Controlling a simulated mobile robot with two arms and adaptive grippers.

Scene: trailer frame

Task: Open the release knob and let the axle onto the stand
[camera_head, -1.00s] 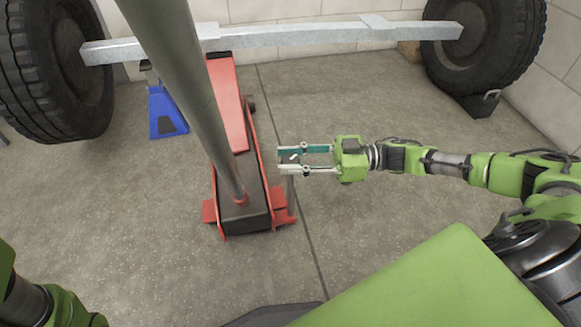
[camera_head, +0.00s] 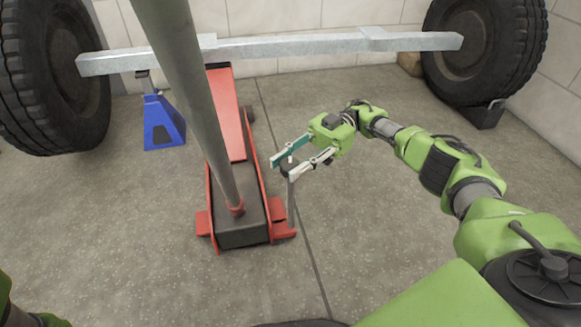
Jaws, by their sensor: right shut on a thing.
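A grey axle beam (camera_head: 300,47) spans the back between two wheels. A blue stand (camera_head: 162,122) is on the floor under its left part; I cannot tell whether its head touches the beam. A red floor jack (camera_head: 228,120) with a long grey handle reaches under the beam. The dark release knob (camera_head: 288,168) tops a thin upright rod beside the jack's near right corner. My right gripper (camera_head: 282,167) is shut on the knob, its fingers on either side, pointing left and toward me. My left arm shows only at the lower left corner; its gripper is out of view.
The left tyre (camera_head: 45,80) and the right tyre (camera_head: 480,50) stand at the sides. A dark chock (camera_head: 484,115) is by the right tyre. The jack handle (camera_head: 190,90) crosses the view in front of the beam.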

